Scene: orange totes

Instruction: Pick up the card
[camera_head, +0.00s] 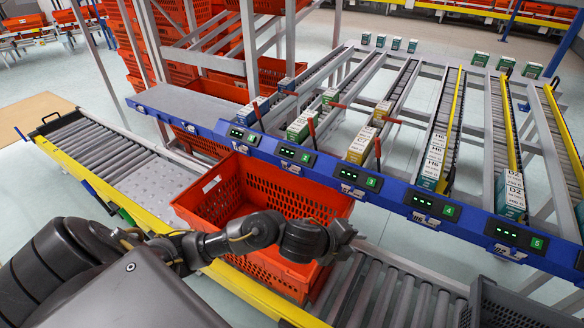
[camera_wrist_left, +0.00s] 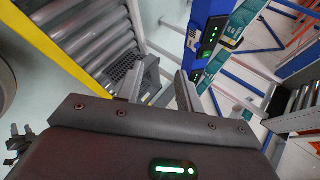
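I cannot single out one card. Small card-like boxes stand at the front ends of the rack lanes: a blue-and-white one (camera_head: 252,110), a green-and-white one (camera_head: 302,126), a yellow-and-white one (camera_head: 362,145), a blue-and-white one marked H6 (camera_head: 432,162) and a teal-and-white one marked D2 (camera_head: 511,195). My left gripper (camera_head: 342,240) is over the right side of the orange tote, apart from these boxes. In the left wrist view its two fingers (camera_wrist_left: 160,76) stand apart with nothing between them. My right gripper is not in view.
An orange tote (camera_head: 215,192) sits on the roller conveyor (camera_head: 385,290). The blue rack beam (camera_head: 375,185) with lit displays runs behind it. Red levers (camera_head: 311,132) stick up by some lanes. A dark grey crate (camera_head: 505,308) is at the lower right; it also shows in the wrist view (camera_wrist_left: 150,78).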

